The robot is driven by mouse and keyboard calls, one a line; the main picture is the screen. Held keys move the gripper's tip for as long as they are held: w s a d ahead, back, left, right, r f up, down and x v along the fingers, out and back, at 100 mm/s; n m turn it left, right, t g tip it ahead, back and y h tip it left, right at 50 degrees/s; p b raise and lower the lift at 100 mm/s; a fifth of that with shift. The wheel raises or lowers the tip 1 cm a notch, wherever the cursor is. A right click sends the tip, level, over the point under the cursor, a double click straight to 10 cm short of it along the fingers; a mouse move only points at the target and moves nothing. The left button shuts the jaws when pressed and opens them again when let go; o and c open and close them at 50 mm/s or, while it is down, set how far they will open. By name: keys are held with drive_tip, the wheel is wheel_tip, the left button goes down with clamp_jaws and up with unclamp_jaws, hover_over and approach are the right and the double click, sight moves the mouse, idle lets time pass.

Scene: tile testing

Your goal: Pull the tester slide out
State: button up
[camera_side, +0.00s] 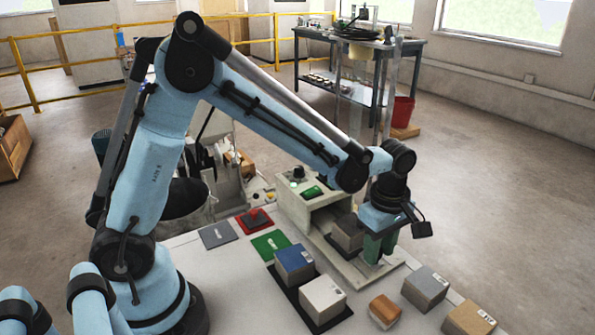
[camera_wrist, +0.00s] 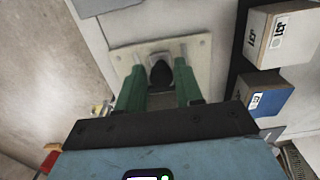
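The tester (camera_side: 312,200) is a beige housing with a green light, and a base with a rail runs from it toward the front right. A grey block (camera_side: 347,233) sits on a dark pad in front of the housing. My gripper (camera_side: 373,255) points down at the front end of this base, its green fingers partly hiding it. In the wrist view, a dark knob (camera_wrist: 160,73) stands on a beige plate (camera_wrist: 118,58), between the two fingers of my gripper (camera_wrist: 160,80). The fingers are close to the knob on both sides; whether they press on it I cannot tell.
A blue-topped block (camera_side: 294,260) and a white-topped block (camera_side: 322,298) stand on a black tray left of the base. A wooden block (camera_side: 384,310), a grey block (camera_side: 425,287) and a cardboard-coloured block (camera_side: 468,319) stand in front. Red (camera_side: 255,222), green (camera_side: 270,245) and grey (camera_side: 218,235) pads lie left.

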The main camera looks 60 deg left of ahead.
drive_tip(key=shift+o, duration=1.1)
drive_tip(key=shift+a, duration=0.1)
drive_tip(key=shift+r, duration=0.1)
drive_tip(key=shift+r, duration=2.9)
drive_tip(key=shift+s+a+r, duration=0.1)
drive_tip(key=s+a+r+m+t, duration=0.4)
drive_tip(key=s+a+m+t, duration=0.3)
drive_tip(key=m, duration=1.1)
drive_tip(key=s+a, duration=0.1)
drive_tip(key=s, duration=0.3)
drive_tip(key=shift+a, duration=0.15)
